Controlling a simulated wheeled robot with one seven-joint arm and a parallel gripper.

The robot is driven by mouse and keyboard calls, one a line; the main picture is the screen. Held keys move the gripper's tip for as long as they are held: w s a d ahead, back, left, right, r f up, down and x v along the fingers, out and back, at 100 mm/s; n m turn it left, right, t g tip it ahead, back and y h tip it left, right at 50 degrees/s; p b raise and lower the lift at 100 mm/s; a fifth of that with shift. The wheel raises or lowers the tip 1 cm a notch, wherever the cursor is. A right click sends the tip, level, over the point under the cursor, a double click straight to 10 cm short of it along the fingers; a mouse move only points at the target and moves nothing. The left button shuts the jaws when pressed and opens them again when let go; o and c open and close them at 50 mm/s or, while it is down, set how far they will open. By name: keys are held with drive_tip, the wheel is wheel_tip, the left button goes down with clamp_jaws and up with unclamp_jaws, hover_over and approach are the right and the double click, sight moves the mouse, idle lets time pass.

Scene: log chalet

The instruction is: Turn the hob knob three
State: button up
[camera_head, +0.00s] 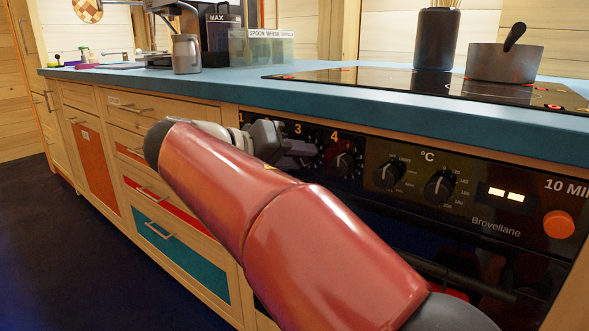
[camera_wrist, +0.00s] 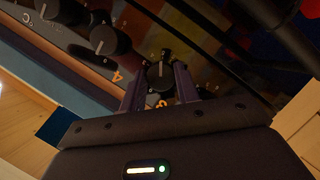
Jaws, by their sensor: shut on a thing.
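Hob knob three, a dark round knob (camera_wrist: 160,77) with a pale pointer line, sits between my fingers in the wrist view, by an orange 3 partly covered by my gripper. My gripper (camera_wrist: 160,84) is shut on it, one finger on each side. In the head view my gripper (camera_head: 296,150) is at the oven panel (camera_head: 410,207), below the orange label 3 (camera_head: 297,130). Knob three itself is hidden there behind the fingers. Knob four (camera_head: 344,163) is just to the right, under its orange 4.
Two temperature dials (camera_head: 440,187) and an orange button (camera_head: 558,224) are further right on the panel. The oven handle (camera_head: 450,275) runs below. A saucepan (camera_head: 503,62) and a dark utensil pot (camera_head: 436,38) stand on the hob above. A jug (camera_head: 186,55) stands on the blue worktop.

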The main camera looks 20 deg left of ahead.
drive_tip(key=shift+m+y+b, duration=0.4)
drive_tip(key=shift+m+y, duration=0.2)
drive_tip(key=shift+m, duration=0.4)
drive_tip(key=shift+d+m+t+y, duration=0.1)
drive_tip(key=shift+m+t+y, duration=0.2)
drive_tip(key=shift+m+y, duration=0.7)
drive_tip(key=shift+m, duration=0.3)
drive_tip(key=o, duration=1)
drive_tip(key=shift+c, duration=0.2)
drive_tip(key=p+v, duration=0.1)
drive_tip(key=v, duration=0.6)
drive_tip(key=shift+s+a, duration=0.2)
drive_tip(key=shift+s, duration=0.15)
drive_tip(key=shift+r, duration=0.1)
